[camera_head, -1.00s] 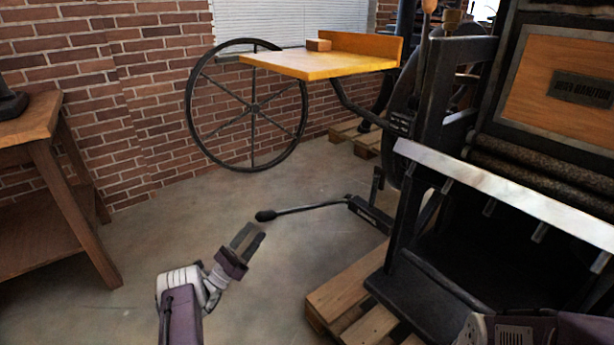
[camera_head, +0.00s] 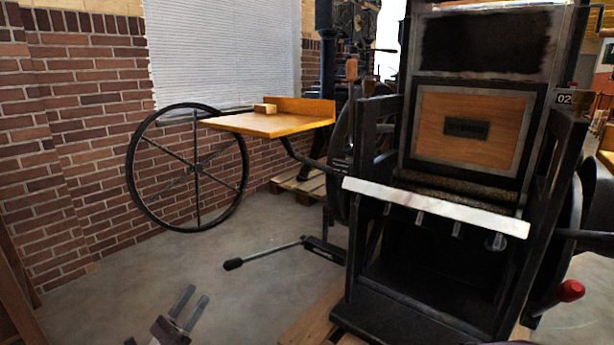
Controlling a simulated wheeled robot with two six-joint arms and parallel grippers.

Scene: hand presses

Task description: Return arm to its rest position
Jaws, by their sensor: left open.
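My left gripper (camera_head: 188,309) shows at the bottom left of the head view, over the concrete floor. Its two grey fingers are apart, with nothing between them. It is clear of the press and of the pedal lever. Most of my left arm is below the picture's edge. My right gripper is not in view.
A black hand press (camera_head: 440,268) stands on a wooden pallet (camera_head: 312,318) at centre right. A pedal lever (camera_head: 268,252) reaches out low on its left. A yellow shelf (camera_head: 270,122) and a spoked wheel (camera_head: 197,168) are behind.

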